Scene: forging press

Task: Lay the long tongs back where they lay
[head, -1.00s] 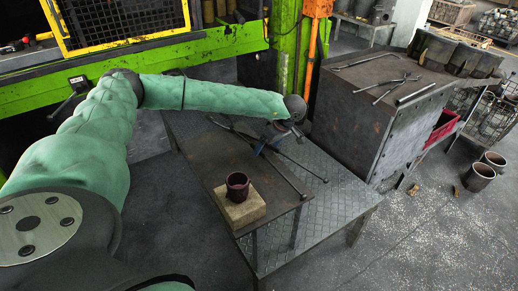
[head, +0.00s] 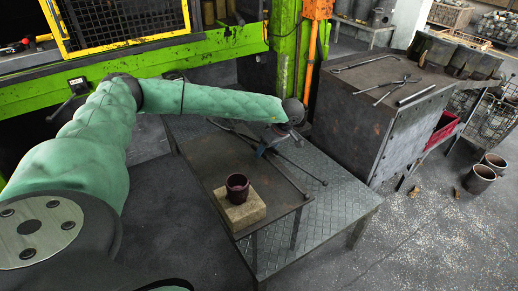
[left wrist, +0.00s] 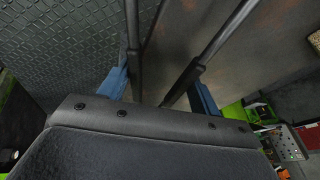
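The long dark tongs (head: 298,167) lie over the low table, their two arms reaching toward its right side and the far part partly hidden by my left gripper. My left gripper (head: 270,146) is low over the middle of the tongs. In the left wrist view, its blue fingers (left wrist: 160,92) stand wide apart, with the two dark rods of the tongs (left wrist: 215,48) running between them. The left rod passes close to the left finger; I cannot tell whether it touches. My right gripper is not in view.
A dark red cup (head: 237,186) stands on a pale block (head: 237,212) on the table's dark plate (head: 204,165). The table's treaded top (head: 335,208) is clear at right. Another pair of tongs (head: 389,88) lies on the dark bench (head: 350,108). The green press frame (head: 215,45) stands behind.

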